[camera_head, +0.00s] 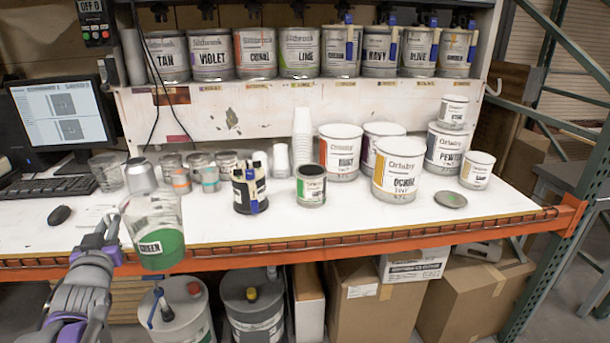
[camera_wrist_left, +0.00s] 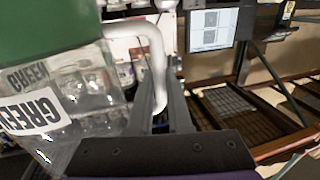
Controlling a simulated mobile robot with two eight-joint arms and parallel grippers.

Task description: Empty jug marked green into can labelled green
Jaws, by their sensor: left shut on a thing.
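The jug marked GREEN (camera_head: 158,232) is a clear jug with green liquid in its lower part. It is held in the air at the table's front edge, slightly tilted. My left gripper (camera_head: 108,232) is shut on its handle, at the jug's left side. In the left wrist view the jug (camera_wrist_left: 60,95) fills the left side, with its pale handle (camera_wrist_left: 158,65) between the fingers. A small open can (camera_head: 311,187) with a green band and dark inside stands on the table to the right of the jug; its word is too small to read surely. My right gripper is out of view.
A black pen holder (camera_head: 248,192) stands between jug and can. Larger paint cans, such as the ochre one (camera_head: 397,177), stand right of the open can. Glass jars and a mouse (camera_head: 59,214) are at left. A loose lid (camera_head: 450,200) lies at right. The table's front strip is clear.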

